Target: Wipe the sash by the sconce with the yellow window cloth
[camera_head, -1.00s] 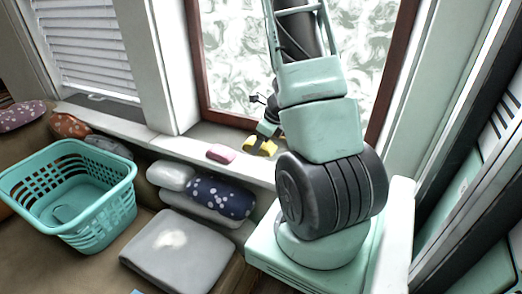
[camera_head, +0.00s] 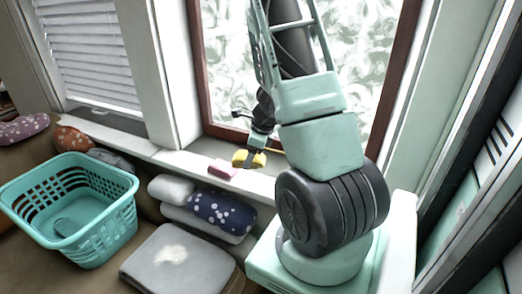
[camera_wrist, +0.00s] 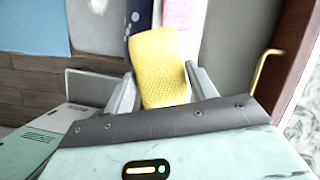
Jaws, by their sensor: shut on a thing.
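My gripper (camera_head: 257,149) is at the window's lower left, over the sill. It is shut on the yellow window cloth (camera_head: 242,159). In the wrist view the yellow cloth (camera_wrist: 161,62) sits between the two metal fingers and sticks out past their tips. The window has a red-brown sash (camera_head: 204,95) around patterned glass. In the wrist view the brown frame (camera_wrist: 287,62) with a brass handle (camera_wrist: 259,68) is on the right, apart from the cloth. I cannot make out a sconce in any view.
A pink block-like item (camera_head: 222,168) lies on the white sill (camera_head: 185,160), close left of the cloth. Below are a teal basket (camera_head: 75,232), a navy spotted cushion (camera_head: 221,212) and a grey cushion (camera_head: 180,264). A blind-covered window (camera_head: 90,60) is at left.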

